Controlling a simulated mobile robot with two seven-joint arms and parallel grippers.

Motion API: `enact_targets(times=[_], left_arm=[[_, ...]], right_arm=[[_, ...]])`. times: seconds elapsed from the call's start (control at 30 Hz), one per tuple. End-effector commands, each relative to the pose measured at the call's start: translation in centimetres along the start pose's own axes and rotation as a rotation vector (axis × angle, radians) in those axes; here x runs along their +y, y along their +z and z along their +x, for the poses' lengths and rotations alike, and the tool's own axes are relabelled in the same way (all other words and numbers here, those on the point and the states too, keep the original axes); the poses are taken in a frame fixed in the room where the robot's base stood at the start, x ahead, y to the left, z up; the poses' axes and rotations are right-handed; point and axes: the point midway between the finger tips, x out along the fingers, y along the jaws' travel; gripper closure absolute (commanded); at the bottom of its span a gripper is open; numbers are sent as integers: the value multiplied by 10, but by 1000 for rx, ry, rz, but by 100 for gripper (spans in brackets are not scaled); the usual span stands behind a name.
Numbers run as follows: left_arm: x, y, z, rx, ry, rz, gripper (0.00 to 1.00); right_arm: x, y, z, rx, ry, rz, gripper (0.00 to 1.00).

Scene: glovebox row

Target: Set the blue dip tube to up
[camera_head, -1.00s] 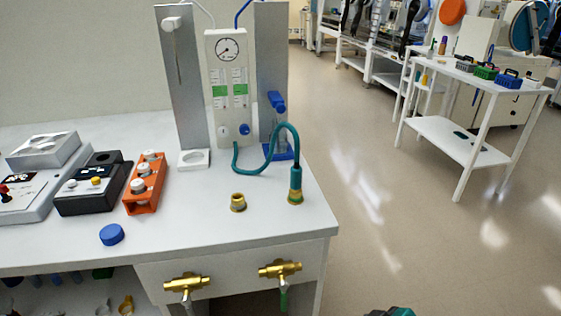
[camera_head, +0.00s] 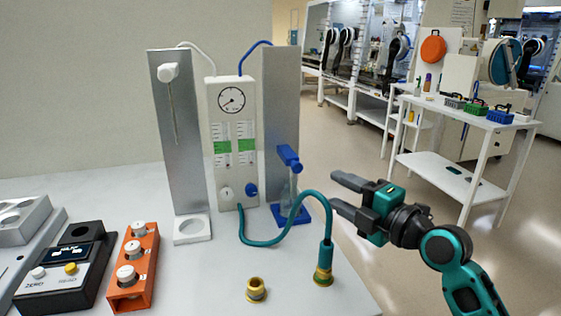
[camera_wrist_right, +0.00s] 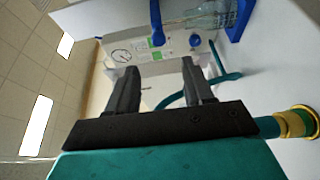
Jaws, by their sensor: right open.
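The blue dip tube holder (camera_head: 288,157) is a blue block with a handle on the right-hand grey metal column (camera_head: 281,100). It sits low, just above a clear glass bottle (camera_head: 287,192) on a blue base (camera_head: 291,214). In the right wrist view the blue holder (camera_wrist_right: 156,25) shows at the top, beside the bottle (camera_wrist_right: 207,17). My right gripper (camera_head: 333,190) is open and empty, to the right of the bottle and apart from it, its fingers pointing left. My left gripper is not in view.
A teal hose (camera_head: 265,242) arches from the gauge panel (camera_head: 232,130) to a brass fitting (camera_head: 323,276) below my right gripper. A white dip tube holder (camera_head: 168,72) sits high on the left column.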

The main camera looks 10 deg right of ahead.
Motion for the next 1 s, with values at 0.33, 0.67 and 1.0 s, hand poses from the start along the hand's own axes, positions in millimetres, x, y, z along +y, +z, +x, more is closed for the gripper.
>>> enact_targets(times=[0.33, 0.67, 1.0], left_arm=[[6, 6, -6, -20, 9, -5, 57], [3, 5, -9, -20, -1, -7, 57], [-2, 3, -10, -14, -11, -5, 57]], right_arm=[[4, 0, 32, 1, 9, 1, 48], [3, 0, 98, 0, 6, 0, 48], [2, 0, 128, 0, 4, -4, 48]])
